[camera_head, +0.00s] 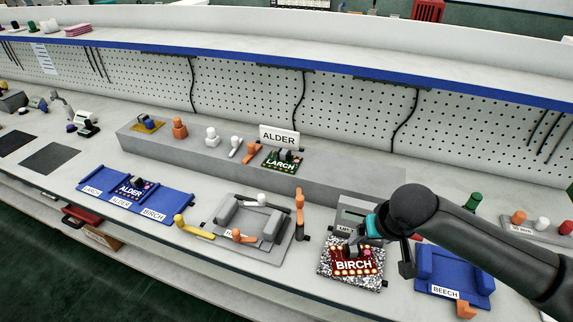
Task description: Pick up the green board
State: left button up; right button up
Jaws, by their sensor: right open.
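The green board (283,162), marked LARCH, sits on the grey raised step in front of a white ALDER sign (279,136). A dark block stands on top of it. My right gripper (374,240) is open, to the right of and nearer than the green board. It is over or beside the red BIRCH board (352,265), well apart from the green one. Its fingers are small and partly hidden by the arm. My left gripper is out of view.
The BIRCH board lies on a speckled mat (325,262). A grey fixture (225,234) with orange and white knobs stands left of it. A blue rack (178,201) holds the ALDER board (130,188). A blue BEECH fixture (470,278) is at right. A shelf (330,62) overhangs behind.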

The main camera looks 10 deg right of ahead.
aim_at(283, 160)
jog(key=i+j, duration=0.2)
jog(key=i, duration=0.25)
jog(key=i+j+z, duration=0.15)
jog(key=i, duration=0.25)
jog(key=i+j, duration=0.3)
jog(key=i+z, duration=0.05)
jog(key=i, duration=0.05)
